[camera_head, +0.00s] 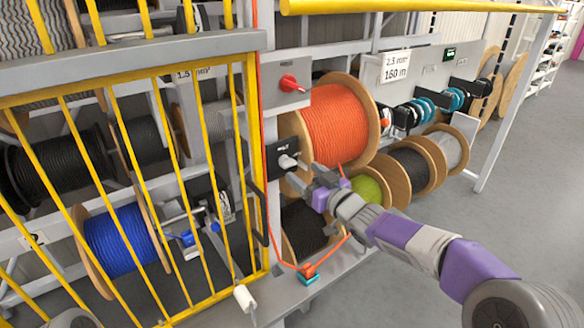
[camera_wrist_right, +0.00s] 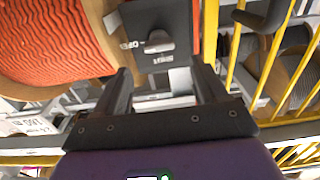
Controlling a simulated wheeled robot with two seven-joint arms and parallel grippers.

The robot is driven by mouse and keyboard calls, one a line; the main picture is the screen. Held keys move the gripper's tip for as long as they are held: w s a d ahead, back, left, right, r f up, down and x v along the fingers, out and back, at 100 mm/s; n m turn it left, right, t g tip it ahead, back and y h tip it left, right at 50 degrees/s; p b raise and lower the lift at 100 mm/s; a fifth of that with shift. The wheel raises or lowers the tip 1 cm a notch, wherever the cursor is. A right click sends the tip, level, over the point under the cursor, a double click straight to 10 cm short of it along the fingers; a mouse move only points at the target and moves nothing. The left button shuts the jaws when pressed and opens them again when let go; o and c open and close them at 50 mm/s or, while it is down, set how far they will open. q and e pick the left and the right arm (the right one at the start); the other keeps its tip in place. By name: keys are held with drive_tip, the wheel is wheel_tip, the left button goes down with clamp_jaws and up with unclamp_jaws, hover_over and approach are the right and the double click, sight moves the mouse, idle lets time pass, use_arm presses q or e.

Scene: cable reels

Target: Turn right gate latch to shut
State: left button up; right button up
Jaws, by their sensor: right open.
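The right gate latch is a grey knob (camera_head: 287,160) on a black plate (camera_head: 274,149), mounted on the post beside the yellow barred gate (camera_head: 253,150). In the right wrist view the knob (camera_wrist_right: 158,42) sits on its plate (camera_wrist_right: 172,18), with small white lettering at its left and below it. The knob's exact pointing is hard to read. My right gripper (camera_head: 312,180) is open and empty, just below and right of the latch. In the wrist view its two fingers (camera_wrist_right: 163,78) straddle the line to the knob, apart from it. My left gripper is out of view.
A red knob (camera_head: 289,84) on a grey plate stands above the latch. An orange cable reel (camera_head: 338,122) is close at the right, with a green reel (camera_head: 368,188) below. An orange cable runs to a small clamp (camera_head: 308,271) on the lower ledge. Grey floor is free at right.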

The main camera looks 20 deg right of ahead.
sight(291, 164)
drive_tip(key=x, duration=0.6)
drive_tip(key=shift+w+f, duration=0.15)
drive_tip(key=shift+w, duration=0.15)
drive_tip(key=c, duration=1.1)
